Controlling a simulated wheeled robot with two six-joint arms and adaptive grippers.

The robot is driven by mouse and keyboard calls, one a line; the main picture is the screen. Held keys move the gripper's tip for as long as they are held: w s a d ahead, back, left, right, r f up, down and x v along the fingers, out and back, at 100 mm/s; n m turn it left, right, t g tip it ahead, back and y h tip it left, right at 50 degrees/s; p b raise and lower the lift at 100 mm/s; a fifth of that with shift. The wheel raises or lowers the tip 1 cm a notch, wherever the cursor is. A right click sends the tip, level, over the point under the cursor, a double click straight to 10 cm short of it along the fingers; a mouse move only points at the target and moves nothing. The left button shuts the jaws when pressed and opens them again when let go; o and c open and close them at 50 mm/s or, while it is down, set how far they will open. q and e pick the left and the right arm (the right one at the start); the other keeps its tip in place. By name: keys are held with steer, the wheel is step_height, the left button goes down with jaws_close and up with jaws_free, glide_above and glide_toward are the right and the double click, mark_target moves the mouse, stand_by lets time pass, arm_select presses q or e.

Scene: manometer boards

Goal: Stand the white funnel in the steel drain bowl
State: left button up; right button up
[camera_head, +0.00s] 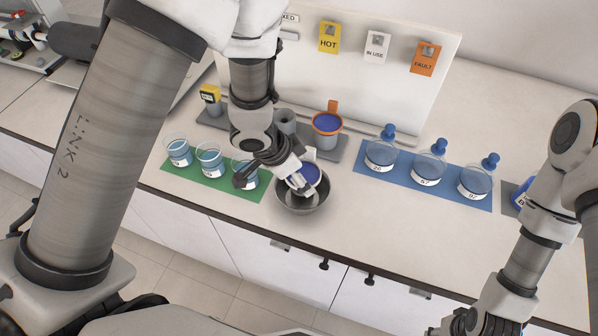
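The white funnel (309,174), with a blue inside and a small white tab on its rim, is at the steel drain bowl (304,208). It looks tilted, its lower part within the bowl's outline; whether it rests on the bowl is hidden. My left gripper (298,184) comes down from above left and its fingers overlap the funnel's left side. They look in contact, but their closure on it is not clear. My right gripper (478,322) is far off at the bottom right, partly cut off by the frame edge.
A grey rack behind holds an orange funnel (327,122) and a grey cup (286,120). A green mat (215,188) with blue-filled beakers lies left. A blue mat (408,187) with stoppered flasks lies right. The white tag board (390,85) stands behind. Counter right of the bowl is clear.

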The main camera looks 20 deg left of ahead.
arm_select(q)
steer(key=shift+f, duration=0.2)
steer(key=shift+f+b, duration=0.45)
steer(key=shift+f, duration=0.1)
steer(key=shift+f, duration=0.1)
steer(key=shift+f+b, duration=0.3)
steer(key=shift+f, duration=0.15)
steer(key=o, duration=1)
